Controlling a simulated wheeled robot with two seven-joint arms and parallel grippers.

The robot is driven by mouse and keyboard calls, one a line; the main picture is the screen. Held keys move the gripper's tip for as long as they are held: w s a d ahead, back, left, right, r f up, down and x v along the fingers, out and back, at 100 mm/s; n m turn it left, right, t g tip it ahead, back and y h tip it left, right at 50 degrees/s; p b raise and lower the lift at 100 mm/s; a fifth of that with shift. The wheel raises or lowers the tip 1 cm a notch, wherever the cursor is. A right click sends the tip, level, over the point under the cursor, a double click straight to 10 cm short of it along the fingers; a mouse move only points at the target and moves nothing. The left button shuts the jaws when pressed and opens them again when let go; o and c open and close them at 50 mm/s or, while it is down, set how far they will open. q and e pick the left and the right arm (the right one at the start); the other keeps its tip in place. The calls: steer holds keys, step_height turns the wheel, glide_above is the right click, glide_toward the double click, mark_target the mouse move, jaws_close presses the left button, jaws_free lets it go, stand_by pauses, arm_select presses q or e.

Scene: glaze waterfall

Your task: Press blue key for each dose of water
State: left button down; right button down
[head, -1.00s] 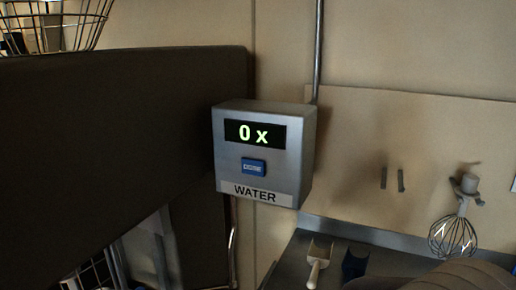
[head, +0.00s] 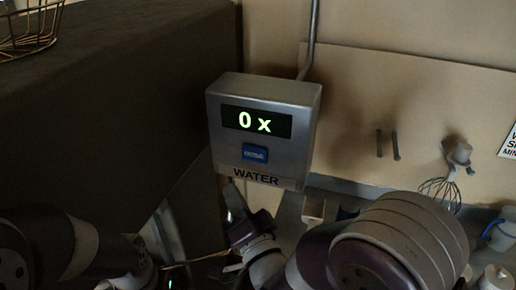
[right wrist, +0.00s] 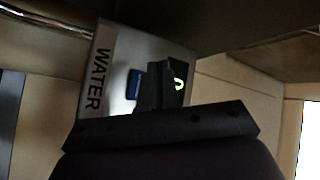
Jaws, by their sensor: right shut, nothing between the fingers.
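The grey water dispenser box (head: 222,150) hangs on the wall in the head view, with a "WATER" label and a lit display (head: 257,122) reading "0 x". The blue key (head: 255,153), marked "DOSE", is under the display. My right gripper (head: 234,198) is shut and empty, with its fingertips just below the box's lower left edge. In the right wrist view the shut fingers (right wrist: 158,85) partly cover the blue key (right wrist: 133,83) and the display. I cannot tell any contact there. My left arm shows at the lower left, but its gripper is not visible.
A dark cabinet (head: 110,95) stands left of the box, with a wire basket (head: 30,28) on top. A whisk (head: 440,190) hangs at the right by a blue-and-white jug (head: 498,232). A scoop (head: 318,208) lies on the counter. A pipe rises above the box.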

glide_toward(243, 151)
steer(key=shift+w+a, duration=1.3)
steer(key=shift+w, duration=0.2)
arm_select(q)
steer(key=shift+s+r, duration=0.2)
steer(key=shift+s, duration=0.15)
arm_select(e)
steer(key=shift+w+d+r, duration=0.2)
steer(key=shift+w+r, duration=0.1)
steer(key=shift+r, duration=0.2)
arm_select(q)
steer(key=shift+f, duration=0.2)
arm_select(e)
steer(key=shift+w, duration=0.1)
stand_by(0.4)
steer(key=shift+w+d, duration=0.1)
steer(key=shift+w, duration=0.05)
arm_select(q)
steer(key=shift+f+b, duration=0.15)
steer(key=shift+b, duration=0.15)
arm_select(e)
steer(key=shift+w, duration=0.2)
